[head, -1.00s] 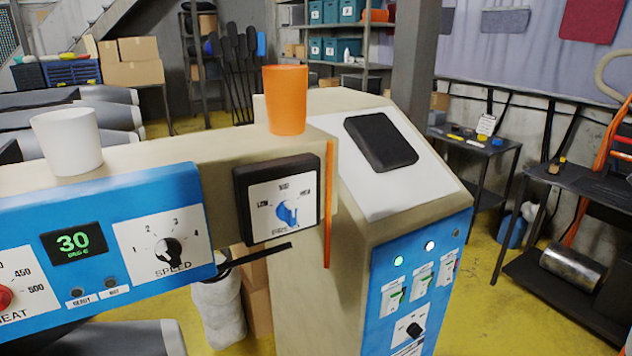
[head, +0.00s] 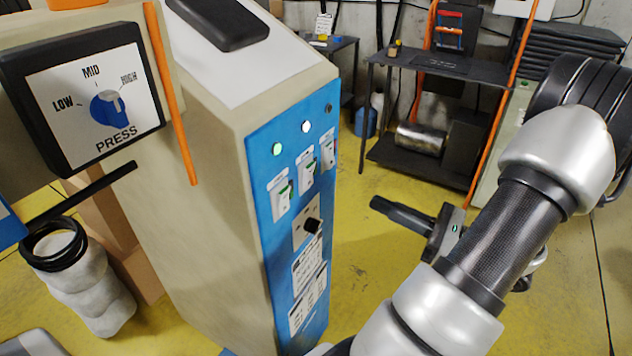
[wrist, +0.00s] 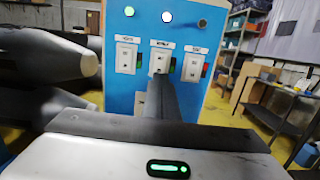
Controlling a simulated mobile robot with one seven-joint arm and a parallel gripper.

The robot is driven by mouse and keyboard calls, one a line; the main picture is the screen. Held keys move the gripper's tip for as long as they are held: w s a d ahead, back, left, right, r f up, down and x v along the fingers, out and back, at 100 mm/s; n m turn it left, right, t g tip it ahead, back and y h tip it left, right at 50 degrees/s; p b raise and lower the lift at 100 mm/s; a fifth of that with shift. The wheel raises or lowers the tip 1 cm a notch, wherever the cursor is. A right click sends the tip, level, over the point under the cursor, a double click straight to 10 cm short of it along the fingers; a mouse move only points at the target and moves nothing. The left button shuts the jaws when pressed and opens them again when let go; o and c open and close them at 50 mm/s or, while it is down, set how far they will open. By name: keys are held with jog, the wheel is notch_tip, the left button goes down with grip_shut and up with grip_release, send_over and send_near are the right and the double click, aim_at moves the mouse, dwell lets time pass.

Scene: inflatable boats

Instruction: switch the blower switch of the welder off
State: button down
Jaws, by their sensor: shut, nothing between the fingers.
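The welder's blue end panel (head: 262,165) carries three switches in a row: left (head: 282,198), middle (head: 306,172) and right (head: 328,151). Green shows on the left and middle ones in the head view; red shows beside the right one (wrist: 194,66) in the wrist view. Their labels are too small to read, so I cannot tell which is the blower switch. Above them, the left lamp (head: 277,149) is green, the middle one (head: 306,127) white, the right one dark. My gripper (head: 376,203) is shut and empty, apart from the panel. In the wrist view its fingers (wrist: 163,82) partly cover the middle switch's lower part.
A black knob (head: 313,226) sits below the switches. The press dial box (head: 85,95) and an orange strip (head: 172,95) are at left. A dark shelf table (head: 440,75) stands behind my arm. Yellow floor (head: 375,290) is clear between panel and arm.

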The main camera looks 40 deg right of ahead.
aim_at(311, 170)
dwell(0.3)
jog(key=b+x, duration=0.1)
jog(key=x, duration=1.3)
jog(key=shift+d, duration=0.1)
jog(key=shift+w+r+p, duration=0.15)
jog(key=shift+r+p, duration=0.2)
jog(key=shift+p, duration=0.25)
jog(key=shift+w+p, duration=0.1)
jog(key=shift+p, duration=0.35)
jog(key=shift+f+b, duration=0.25)
jog(key=shift+b, duration=0.1)
jog(key=shift+r, duration=0.1)
